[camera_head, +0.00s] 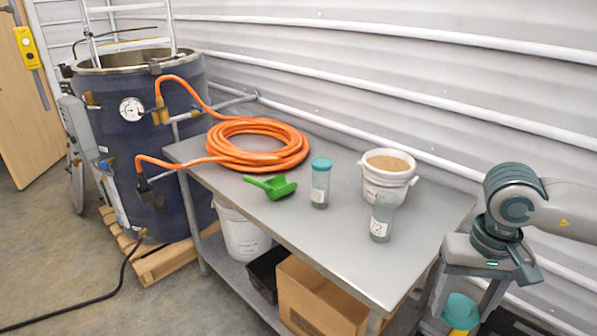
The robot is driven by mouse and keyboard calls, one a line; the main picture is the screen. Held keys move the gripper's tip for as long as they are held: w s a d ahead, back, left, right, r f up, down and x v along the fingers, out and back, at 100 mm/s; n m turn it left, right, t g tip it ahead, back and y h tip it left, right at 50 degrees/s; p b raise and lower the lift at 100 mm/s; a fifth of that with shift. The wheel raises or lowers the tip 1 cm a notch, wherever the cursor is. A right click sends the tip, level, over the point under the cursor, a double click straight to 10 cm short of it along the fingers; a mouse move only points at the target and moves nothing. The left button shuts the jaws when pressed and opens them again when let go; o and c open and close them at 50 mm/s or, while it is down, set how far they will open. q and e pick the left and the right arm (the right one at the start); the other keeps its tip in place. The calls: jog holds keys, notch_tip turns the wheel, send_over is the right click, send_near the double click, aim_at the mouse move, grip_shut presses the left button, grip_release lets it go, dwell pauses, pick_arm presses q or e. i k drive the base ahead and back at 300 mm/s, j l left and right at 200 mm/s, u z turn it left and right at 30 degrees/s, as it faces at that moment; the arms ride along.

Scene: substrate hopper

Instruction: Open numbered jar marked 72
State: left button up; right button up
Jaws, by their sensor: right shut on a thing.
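The jar marked 72 (381,222) stands upright on the metal table, near its right end. It is clear with greyish contents low down, and no lid shows on its top. My right gripper (463,308) is off the table's right end, apart from the jar, pointing down. It is shut on a teal lid (460,309), seen between its fingers at the bottom edge. A second clear jar (320,186) with a teal lid on stands to the left; its label is too small to read. My left gripper is not in view.
On the metal table (330,245) are a coiled orange hose (257,147), a green scoop (271,187) and a white bucket of tan material (385,184) close behind jar 72. A large blue drum (150,165) stands left. The table's front middle is clear.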

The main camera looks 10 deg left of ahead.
aim_at(386, 201)
jog(key=j, duration=0.4)
jog(key=i+j, duration=0.1)
jog(key=j, duration=0.25)
jog(key=i+j, duration=0.5)
jog(key=i, duration=0.15)
jog(key=i+l, duration=0.2)
jog(key=i, duration=0.15)
jog(key=i+l, duration=0.25)
jog(key=i+j+u, duration=0.05)
jog(key=i, duration=0.05)
